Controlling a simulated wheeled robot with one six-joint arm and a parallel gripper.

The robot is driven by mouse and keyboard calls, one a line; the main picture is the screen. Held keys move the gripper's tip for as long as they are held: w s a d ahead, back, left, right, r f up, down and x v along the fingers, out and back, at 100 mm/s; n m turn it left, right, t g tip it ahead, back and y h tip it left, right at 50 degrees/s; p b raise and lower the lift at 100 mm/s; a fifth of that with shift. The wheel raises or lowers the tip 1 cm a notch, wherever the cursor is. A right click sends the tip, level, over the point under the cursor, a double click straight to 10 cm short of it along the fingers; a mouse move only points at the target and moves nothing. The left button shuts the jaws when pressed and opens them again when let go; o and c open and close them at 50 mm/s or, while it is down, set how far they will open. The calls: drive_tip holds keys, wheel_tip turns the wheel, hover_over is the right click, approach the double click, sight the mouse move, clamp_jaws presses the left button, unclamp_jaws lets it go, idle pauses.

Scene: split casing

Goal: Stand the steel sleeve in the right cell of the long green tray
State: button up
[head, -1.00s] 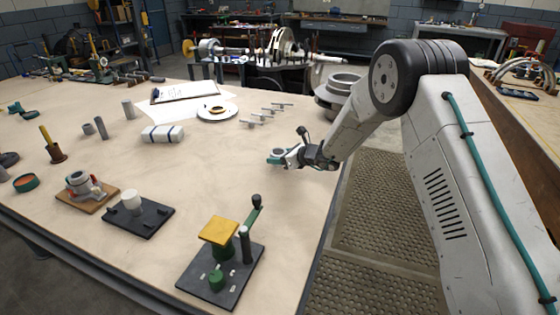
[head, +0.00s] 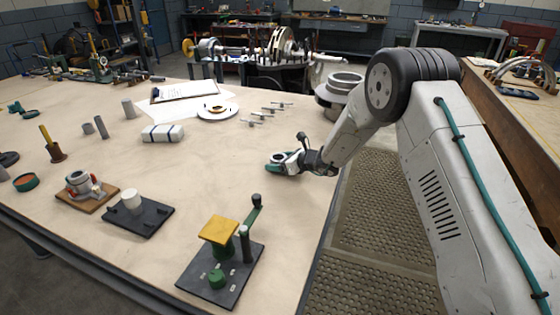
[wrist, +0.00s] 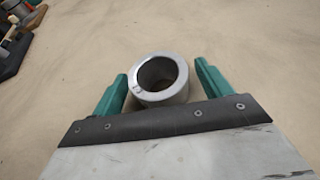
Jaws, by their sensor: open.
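The steel sleeve (wrist: 176,92) is a short, thick grey ring in the wrist view, on the pale bench top with its bore facing up. My gripper (wrist: 160,76) is open, with one green finger on either side of the sleeve. A gap shows between the sleeve and each finger, so it is not clamped. In the head view my gripper (head: 277,165) is low over the right part of the bench; the sleeve there is hard to tell from the gripper. I cannot make out the long green tray in either view.
A dark plate with a yellow-topped fixture (head: 219,231) stands at the bench front. A black board with a white cylinder (head: 131,199) and a wrapped bundle (head: 163,134) lie to the left. Several small metal pins and a white plate (head: 232,109) lie behind. Bench around my gripper is clear.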

drive_tip(key=v, duration=1.2)
drive_tip(key=shift+r, duration=0.1)
